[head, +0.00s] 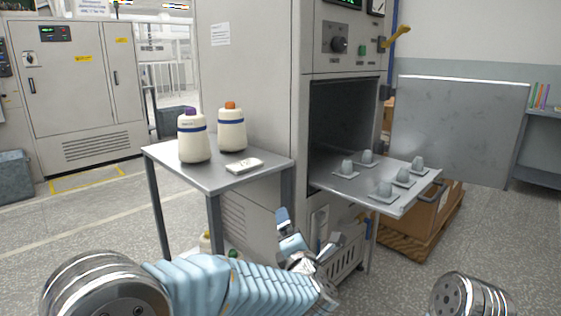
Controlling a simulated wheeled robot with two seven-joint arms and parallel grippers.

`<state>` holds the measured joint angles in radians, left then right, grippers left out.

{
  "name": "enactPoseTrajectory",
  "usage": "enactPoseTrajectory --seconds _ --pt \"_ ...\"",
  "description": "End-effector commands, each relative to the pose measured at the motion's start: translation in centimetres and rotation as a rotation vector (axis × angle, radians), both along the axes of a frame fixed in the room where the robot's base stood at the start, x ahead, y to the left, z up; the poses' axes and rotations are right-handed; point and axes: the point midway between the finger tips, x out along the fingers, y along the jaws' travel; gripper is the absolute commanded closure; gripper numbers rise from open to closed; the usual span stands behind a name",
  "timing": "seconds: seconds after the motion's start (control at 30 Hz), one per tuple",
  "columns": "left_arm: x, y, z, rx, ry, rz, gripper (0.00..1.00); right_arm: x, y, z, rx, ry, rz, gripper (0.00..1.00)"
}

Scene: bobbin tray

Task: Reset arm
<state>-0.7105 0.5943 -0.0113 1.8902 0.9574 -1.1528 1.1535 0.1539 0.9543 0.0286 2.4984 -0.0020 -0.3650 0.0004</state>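My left arm comes in along the bottom from the left, and its gripper (290,232) hangs low in front of the machine, left of the pulled-out tray (405,205). Pale blue gripper parts point up. I cannot make out whether the fingers are apart, and nothing is clearly held. Of my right arm only a rounded metal link shows at the bottom right; its gripper is out of view. The metal tray carries several grey holders (384,188) on small square bases.
A cardboard box (432,215) stands on a pallet behind the tray.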

Motion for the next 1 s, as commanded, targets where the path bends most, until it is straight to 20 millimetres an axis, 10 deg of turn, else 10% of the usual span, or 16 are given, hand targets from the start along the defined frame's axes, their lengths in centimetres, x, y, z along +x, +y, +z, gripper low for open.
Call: enactPoseTrajectory --seconds 0.27,0.5,0.8,1.0 --pt "-0.1 5.8 -21.0 0.639 0.409 -0.335 0.0 0.0 0.0 0.0 0.0 0.0 0.0 0.57" --pt "-9.3 10.6 -36.2 0.991 0.702 -0.799 0.0 0.0 0.0 0.0 0.0 0.0 0.0 0.57" --pt "-25.2 13.3 -45.1 1.128 0.804 -1.444 0.0 0.0 0.0 0.0 0.0 0.0 0.0 0.57" --pt "-27.9 13.4 -45.7 1.128 0.787 -1.552 0.0 0.0 0.0 0.0 0.0 0.0 0.0 0.57"
